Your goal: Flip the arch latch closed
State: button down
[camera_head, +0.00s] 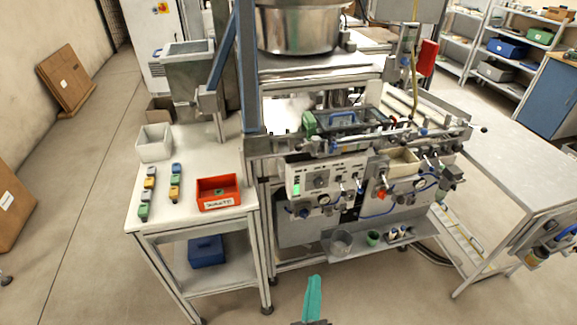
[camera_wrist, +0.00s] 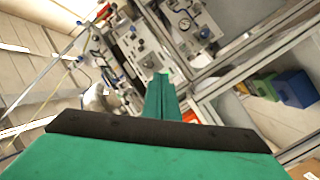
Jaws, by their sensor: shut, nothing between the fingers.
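My gripper (camera_head: 314,292) has teal fingers and points up from the bottom of the head view, above the floor in front of the machine. In the wrist view its fingers (camera_wrist: 162,95) lie together with nothing between them. The machine (camera_head: 326,178) stands ahead, well beyond my fingertips. A small blue arch-shaped piece (camera_head: 343,116) sits on the machine's top deck. I cannot tell for sure that it is the arch latch, nor whether it is open or closed. Small parts on the deck are too small to make out. The gripper touches nothing.
A table (camera_head: 190,216) at the left holds a red bin (camera_head: 218,193), a white bin (camera_head: 154,142) and several small coloured blocks. A lower shelf on the machine's front holds a clear container (camera_head: 341,242) and a green cup (camera_head: 373,238). A grey table (camera_head: 520,180) stands right. The floor in front is clear.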

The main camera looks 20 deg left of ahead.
aim_at(308, 143)
jog(key=w+a+r+n, duration=0.2)
jog(key=w+a+r, duration=0.2)
jog(key=r, duration=0.2)
jog(key=w+a+r+n+y, duration=0.1)
jog(key=w+a+r+n, duration=0.2)
jog(key=r, duration=0.4)
jog(key=w+a+r+n+t, duration=0.1)
jog(key=w+a+r+n, duration=0.1)
jog(key=w+a+r, duration=0.4)
jog(key=shift+w+r+n+y, duration=0.3)
jog(key=shift+w+r+y, duration=0.1)
jog(key=shift+w+r, duration=0.35)
jog(key=x, duration=1)
jog(key=shift+d, duration=0.1)
